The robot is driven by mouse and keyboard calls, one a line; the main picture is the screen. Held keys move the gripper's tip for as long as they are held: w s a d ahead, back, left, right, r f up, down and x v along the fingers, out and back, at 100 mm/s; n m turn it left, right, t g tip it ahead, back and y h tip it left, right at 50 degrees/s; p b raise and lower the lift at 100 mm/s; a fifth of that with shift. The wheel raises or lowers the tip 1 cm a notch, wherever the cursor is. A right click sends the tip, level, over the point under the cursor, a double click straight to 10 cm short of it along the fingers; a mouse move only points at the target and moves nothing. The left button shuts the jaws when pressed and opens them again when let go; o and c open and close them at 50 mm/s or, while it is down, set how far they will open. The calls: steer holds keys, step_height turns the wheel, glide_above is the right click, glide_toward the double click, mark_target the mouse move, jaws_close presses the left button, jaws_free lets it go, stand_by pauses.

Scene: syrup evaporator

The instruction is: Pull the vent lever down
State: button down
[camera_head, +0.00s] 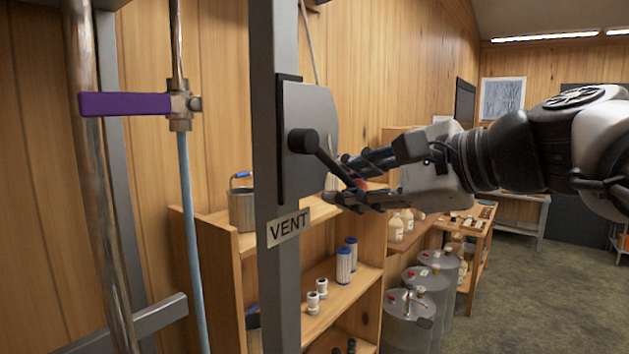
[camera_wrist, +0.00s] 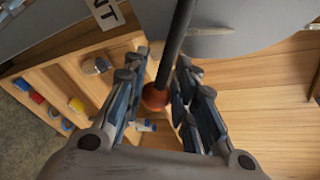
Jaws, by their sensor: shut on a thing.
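The vent lever (camera_head: 334,166) is a dark rod with a red ball knob (camera_head: 361,185). It runs from a black pivot (camera_head: 303,141) on a grey plate (camera_head: 312,104), slanting down to the right in the head view. The plate is on a grey post above a VENT label (camera_head: 289,227). My gripper (camera_head: 341,182) comes from the right and is shut on the lever at its knob end. In the wrist view the red knob (camera_wrist: 155,97) and rod (camera_wrist: 175,40) lie between the blue-padded fingers (camera_wrist: 160,74). The exact finger contact is partly hidden.
A purple-handled valve (camera_head: 125,104) is on a pipe at the left. Wooden shelves (camera_head: 340,290) with a metal pail (camera_head: 242,205) and filters stand behind and below the post. Grey drums (camera_head: 410,315) stand at lower right. The floor (camera_head: 540,300) at right is clear.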

steer(key=c, duration=1.3)
jaws_free()
steer(key=shift+r, duration=0.1)
